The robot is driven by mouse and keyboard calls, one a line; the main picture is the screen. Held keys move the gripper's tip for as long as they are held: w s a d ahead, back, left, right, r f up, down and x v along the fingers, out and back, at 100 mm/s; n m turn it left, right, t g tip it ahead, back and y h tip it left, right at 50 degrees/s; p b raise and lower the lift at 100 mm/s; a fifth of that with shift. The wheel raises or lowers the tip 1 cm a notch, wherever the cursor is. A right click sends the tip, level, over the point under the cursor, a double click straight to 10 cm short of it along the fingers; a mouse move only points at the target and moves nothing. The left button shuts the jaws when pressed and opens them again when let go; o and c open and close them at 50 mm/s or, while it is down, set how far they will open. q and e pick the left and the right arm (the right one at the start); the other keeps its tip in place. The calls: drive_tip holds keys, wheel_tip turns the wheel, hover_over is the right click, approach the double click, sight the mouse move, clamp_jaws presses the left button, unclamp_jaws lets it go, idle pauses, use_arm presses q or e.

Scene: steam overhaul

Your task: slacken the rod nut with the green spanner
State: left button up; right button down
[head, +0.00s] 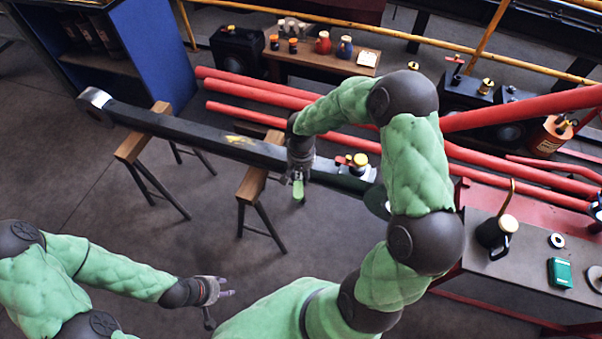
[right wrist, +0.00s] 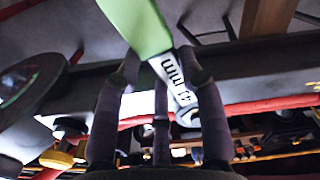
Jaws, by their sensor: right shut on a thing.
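The green spanner (head: 298,188) is in my right gripper (head: 299,175), at the right part of the long dark rod (head: 215,138). In the right wrist view the spanner's green handle (right wrist: 138,22) and silver shank (right wrist: 172,80) pass between the dark fingers (right wrist: 155,100). The spanner's silver end lies among the fingers, partly hidden. Yellow and red fittings (head: 359,160) sit on the rod's right end, just right of this gripper. I cannot pick out the rod nut for certain. My left gripper (head: 226,288) is open and empty over the floor, low in the view.
Two wooden trestles (head: 143,133) (head: 252,186) carry the rod. Red pipes (head: 240,87) run behind it. A bench (head: 515,265) at the right holds a black can (head: 496,233) and a green box (head: 560,272). The floor left of the left gripper's trestle side is clear.

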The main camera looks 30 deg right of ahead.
drive_tip(key=shift+d, duration=0.1)
drive_tip(key=shift+s+d+n+p, duration=0.2)
drive_tip(key=shift+d+n+p, duration=0.3)
drive_tip(key=shift+n, duration=0.3)
drive_tip(key=shift+d+r, duration=0.1)
drive_tip(key=shift+s+d+n+p, duration=0.2)
drive_tip(key=shift+d+n+p, duration=0.15)
drive_tip(key=shift+d+n, duration=0.35)
drive_tip(key=shift+a, duration=0.15)
drive_tip(key=shift+d+n+p, duration=0.5)
drive_tip(key=shift+d+n, duration=0.1)
drive_tip(key=shift+n, duration=0.2)
